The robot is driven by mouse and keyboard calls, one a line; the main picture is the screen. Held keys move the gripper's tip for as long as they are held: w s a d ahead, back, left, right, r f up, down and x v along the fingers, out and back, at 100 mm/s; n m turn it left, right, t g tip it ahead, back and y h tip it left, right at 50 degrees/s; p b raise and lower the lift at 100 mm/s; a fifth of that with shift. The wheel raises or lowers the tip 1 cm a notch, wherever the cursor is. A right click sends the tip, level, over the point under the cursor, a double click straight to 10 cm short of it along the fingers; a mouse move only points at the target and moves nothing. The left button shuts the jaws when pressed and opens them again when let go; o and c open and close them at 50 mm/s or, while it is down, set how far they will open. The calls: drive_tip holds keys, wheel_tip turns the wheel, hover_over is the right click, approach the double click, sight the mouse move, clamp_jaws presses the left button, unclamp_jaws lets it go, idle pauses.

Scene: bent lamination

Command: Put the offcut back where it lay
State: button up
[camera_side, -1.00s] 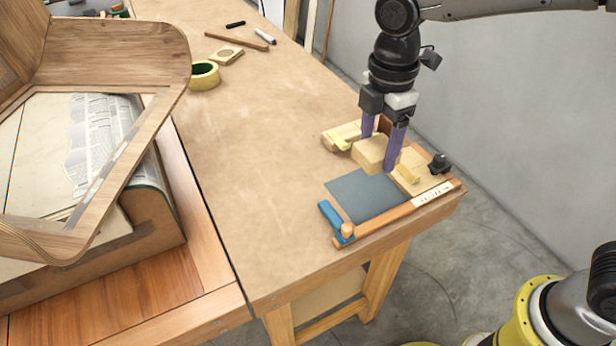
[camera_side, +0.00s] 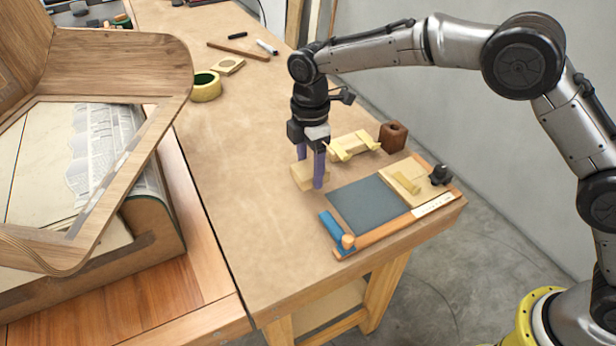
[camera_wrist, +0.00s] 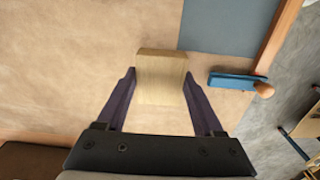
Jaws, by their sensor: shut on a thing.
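The offcut is a pale wood block (camera_side: 306,178), also in the wrist view (camera_wrist: 162,80). My gripper (camera_side: 311,172) is shut on it, with one purple finger on each side; in the wrist view the gripper (camera_wrist: 162,92) has the block between its fingertips. The block is at or just above the bench top, left of the grey-blue mat; I cannot tell whether it touches the wood. The mat (camera_side: 368,205) is bare in the side view and shows at the top of the wrist view (camera_wrist: 220,25).
A blue piece with a wooden knob (camera_side: 331,228) sits at the mat's near-left corner. Pale wood pieces (camera_side: 352,146) and a brown block (camera_side: 393,136) stand behind.

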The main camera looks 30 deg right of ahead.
sight(308, 178)
drive_tip(key=shift+w+a+f, duration=0.1)
drive_tip(key=shift+w+f, duration=0.1)
drive_tip(key=shift+f, duration=1.65)
drive_tip(key=shift+f, duration=0.1)
drive_tip(key=o, duration=1.4)
wheel_tip(308, 178, up, 12)
drive_tip(key=shift+r, duration=0.15)
